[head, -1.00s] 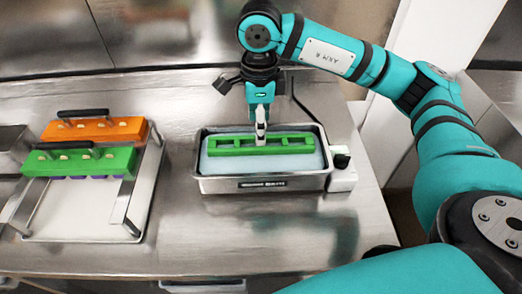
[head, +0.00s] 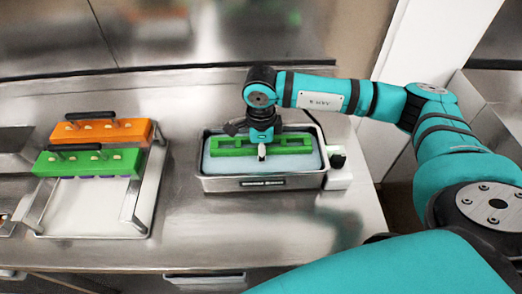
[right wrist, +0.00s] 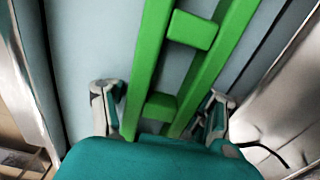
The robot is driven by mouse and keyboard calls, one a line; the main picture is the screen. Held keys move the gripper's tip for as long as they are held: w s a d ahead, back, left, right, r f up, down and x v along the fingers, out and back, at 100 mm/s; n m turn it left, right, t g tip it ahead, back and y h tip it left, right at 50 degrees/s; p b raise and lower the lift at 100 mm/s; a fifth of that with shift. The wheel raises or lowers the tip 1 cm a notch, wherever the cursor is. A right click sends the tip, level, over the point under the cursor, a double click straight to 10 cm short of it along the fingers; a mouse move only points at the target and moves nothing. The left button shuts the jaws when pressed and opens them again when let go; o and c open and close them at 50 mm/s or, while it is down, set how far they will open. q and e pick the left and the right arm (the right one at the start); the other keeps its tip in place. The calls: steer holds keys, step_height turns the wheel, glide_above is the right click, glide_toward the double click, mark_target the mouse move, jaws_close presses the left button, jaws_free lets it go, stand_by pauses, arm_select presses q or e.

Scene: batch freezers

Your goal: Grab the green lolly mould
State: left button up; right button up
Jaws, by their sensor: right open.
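A green lolly mould (head: 88,162) with pale sticks and a dark handle sits on the metal rack at left. A green slotted frame (head: 232,151) lies in the water bath (head: 222,184); it also shows in the right wrist view (right wrist: 150,50). My right gripper (head: 262,153) points down over the middle of this frame. In the right wrist view my gripper (right wrist: 160,110) is open, with one finger on each side of the frame's rails. Contact between fingers and frame cannot be told. My left gripper is not in view.
An orange mould (head: 101,132) sits behind the green one on the rack (head: 150,190). A white control box (head: 338,172) is fixed to the bath's right side. The steel counter is clear in front of the bath and between rack and bath.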

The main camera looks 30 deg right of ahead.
steer(key=shift+c, duration=0.3)
steer(key=c, duration=0.9)
steer(key=shift+r, duration=0.1)
steer(key=shift+c, duration=1)
steer(key=shift+r, duration=0.1)
